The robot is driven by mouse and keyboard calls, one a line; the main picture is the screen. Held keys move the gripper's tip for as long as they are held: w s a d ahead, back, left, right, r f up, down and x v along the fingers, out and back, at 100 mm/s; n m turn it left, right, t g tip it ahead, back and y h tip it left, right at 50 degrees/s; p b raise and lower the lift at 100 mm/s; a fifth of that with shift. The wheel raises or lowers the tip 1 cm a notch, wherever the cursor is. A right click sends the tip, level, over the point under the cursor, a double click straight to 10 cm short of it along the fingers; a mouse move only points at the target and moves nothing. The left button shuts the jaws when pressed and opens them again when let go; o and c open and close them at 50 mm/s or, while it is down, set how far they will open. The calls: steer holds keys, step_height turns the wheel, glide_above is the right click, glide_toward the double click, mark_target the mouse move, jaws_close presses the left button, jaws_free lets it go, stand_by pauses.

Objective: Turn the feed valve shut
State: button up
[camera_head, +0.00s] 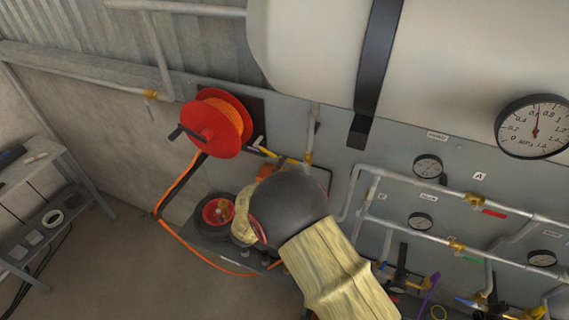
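I cannot tell which valve is the feed valve, as the panel labels are too small to read. A brass valve with a red lever (495,213) sits on the upper pipe at the right, near a plate marked "A" (479,176). A brass valve with a green lever (473,259) sits on the pipe below it. A yellow lever (268,152) lies beside a brass fitting (308,158) at centre, under the tank. My arm reaches in from the bottom and covers the area below that fitting.
A large white tank (450,65) with a black strap spans the top right. A big round gauge (534,126) stands in front of it. A red hose reel (216,124) hangs left of centre, its orange hose trailing down. A grey shelf (45,195) stands at left; floor between is clear.

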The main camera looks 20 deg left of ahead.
steer(key=s+a, duration=0.1)
steer(key=s, duration=0.8)
steer(key=shift+s+a, duration=0.2)
steer(key=shift+s, duration=0.1)
